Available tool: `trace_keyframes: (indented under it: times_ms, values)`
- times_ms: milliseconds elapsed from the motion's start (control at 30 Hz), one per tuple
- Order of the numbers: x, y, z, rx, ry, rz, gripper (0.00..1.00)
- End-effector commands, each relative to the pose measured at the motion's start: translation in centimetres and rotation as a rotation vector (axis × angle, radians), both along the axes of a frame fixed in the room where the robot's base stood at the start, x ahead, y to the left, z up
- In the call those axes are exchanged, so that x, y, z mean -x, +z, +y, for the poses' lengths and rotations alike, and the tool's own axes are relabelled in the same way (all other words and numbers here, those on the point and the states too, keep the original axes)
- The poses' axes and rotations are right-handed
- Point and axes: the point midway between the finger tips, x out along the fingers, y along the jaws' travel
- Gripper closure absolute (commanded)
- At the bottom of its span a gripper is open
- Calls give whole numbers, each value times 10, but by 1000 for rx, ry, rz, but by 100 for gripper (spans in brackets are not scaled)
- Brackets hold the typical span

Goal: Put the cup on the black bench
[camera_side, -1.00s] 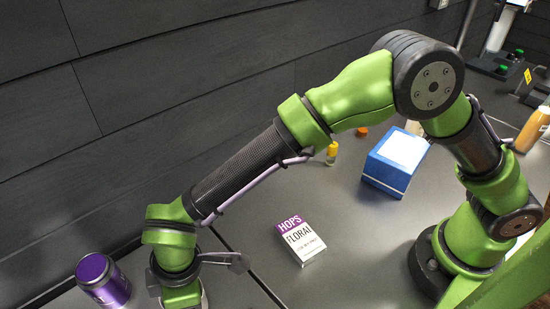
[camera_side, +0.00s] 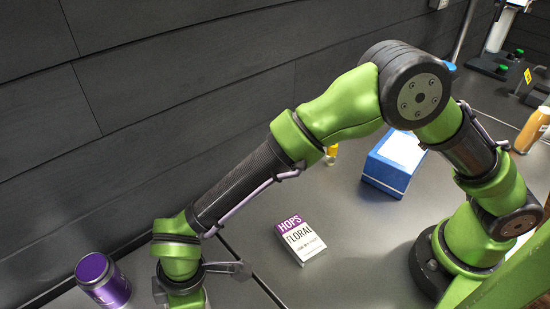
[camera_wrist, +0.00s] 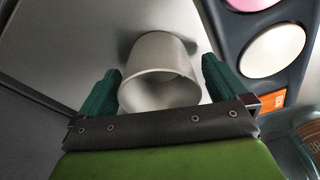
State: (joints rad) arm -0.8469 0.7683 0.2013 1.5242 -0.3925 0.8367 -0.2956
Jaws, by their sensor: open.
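A pale, off-white cup (camera_wrist: 158,62) shows in the wrist view on a light grey surface (camera_wrist: 80,40). My gripper (camera_wrist: 160,82) is open, with one green finger on each side of the cup; I cannot tell whether either finger touches it. In the side view the cup is not visible, and my gripper's fingers are cut off below the bottom edge. The dark bench (camera_side: 350,250) fills the middle and right of the side view, beyond a seam from the surface under my wrist.
A hops box (camera_side: 300,240) lies on the dark bench near the seam. A blue box (camera_side: 388,178) and a partly hidden yellow-capped bottle (camera_side: 332,152) stand farther back.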

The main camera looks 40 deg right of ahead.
Motion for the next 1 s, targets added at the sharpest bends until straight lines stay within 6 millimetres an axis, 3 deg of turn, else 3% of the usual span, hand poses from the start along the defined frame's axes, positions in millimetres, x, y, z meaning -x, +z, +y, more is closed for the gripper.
trace_keyframes:
  times_ms: [167, 500, 767, 867, 967, 1000]
  values:
    - [1, 26, -2, -4, 0, -3, 0]
    - [5, 96, -13, -4, 0, -3, 0]
    - [4, 123, -21, -6, -15, -4, 0]
    - [-9, 141, -45, -24, -91, -19, 0]
    - [-27, 170, -92, -63, -241, -45, 0]
    - [-34, 182, -116, -84, -318, -56, 0]
